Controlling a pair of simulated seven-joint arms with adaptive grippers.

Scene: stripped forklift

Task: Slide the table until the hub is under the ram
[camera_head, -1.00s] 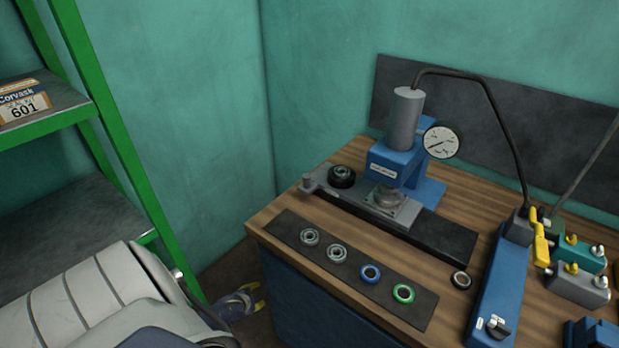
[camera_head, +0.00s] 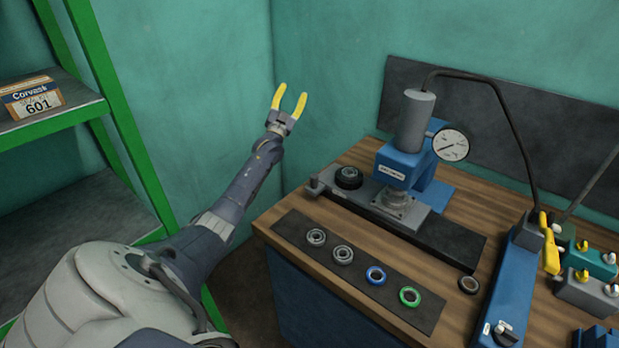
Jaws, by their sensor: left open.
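The grey sliding table (camera_head: 422,212) lies on a black rail (camera_head: 455,243) under the blue press (camera_head: 398,168). A small knob (camera_head: 316,184) stands at the table's left end. The hub (camera_head: 348,176), a dark ring with a metal centre, sits on the table near that end, left of the press head. The ram's grey cylinder (camera_head: 414,122) stands on the press; a square metal fixture (camera_head: 394,202) is beneath the head. My left gripper (camera_head: 292,91) has yellow fingers spread apart and empty. It is raised above and left of the knob, apart from it. My right gripper is out of view.
A dark mat (camera_head: 385,295) with several bearing rings lies at the bench's front. A dial gauge (camera_head: 451,145) and hose flank the press. A blue pump (camera_head: 510,285) stands right; a green shelf (camera_head: 125,130) stands left.

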